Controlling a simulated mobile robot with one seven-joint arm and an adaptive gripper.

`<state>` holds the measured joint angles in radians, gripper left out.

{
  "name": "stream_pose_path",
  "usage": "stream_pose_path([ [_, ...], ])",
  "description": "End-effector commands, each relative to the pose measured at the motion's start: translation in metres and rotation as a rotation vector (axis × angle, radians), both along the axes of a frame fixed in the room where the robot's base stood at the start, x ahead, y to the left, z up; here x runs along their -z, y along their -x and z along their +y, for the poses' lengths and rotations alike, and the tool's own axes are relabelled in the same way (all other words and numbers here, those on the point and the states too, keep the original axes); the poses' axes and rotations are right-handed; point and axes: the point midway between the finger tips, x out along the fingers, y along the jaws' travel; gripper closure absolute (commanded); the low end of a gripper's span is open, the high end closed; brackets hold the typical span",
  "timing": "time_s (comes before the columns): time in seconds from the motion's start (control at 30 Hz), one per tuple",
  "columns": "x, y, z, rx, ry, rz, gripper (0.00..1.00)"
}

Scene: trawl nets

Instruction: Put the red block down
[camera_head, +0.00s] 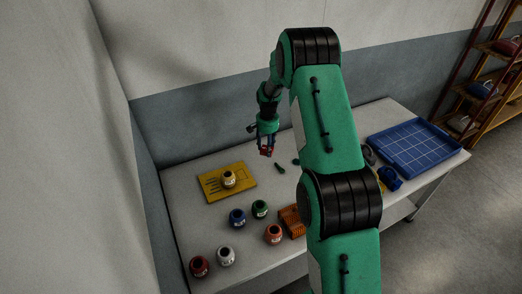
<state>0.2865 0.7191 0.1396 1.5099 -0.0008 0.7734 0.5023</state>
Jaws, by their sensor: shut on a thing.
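The red block (267,152) shows as a small red piece at the tips of my gripper (266,146). My gripper points down and is shut on the block. It hangs over the back part of the pale table (190,222), right of the yellow board. The fingers partly cover the block. I cannot tell whether the block touches the table or is held above it.
Several jars, including a blue one (237,217), stand in front. A blue tray (412,145) is at right. My arm hides the table's middle.

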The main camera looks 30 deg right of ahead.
Motion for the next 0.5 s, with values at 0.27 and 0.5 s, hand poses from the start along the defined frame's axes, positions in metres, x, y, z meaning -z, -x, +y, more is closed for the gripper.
stream_pose_path([
  [0.27,0.053,0.000,0.000,-0.001,0.000,0.001,0.96],
  [0.5,0.072,0.000,0.000,-0.001,0.001,-0.001,0.96],
])
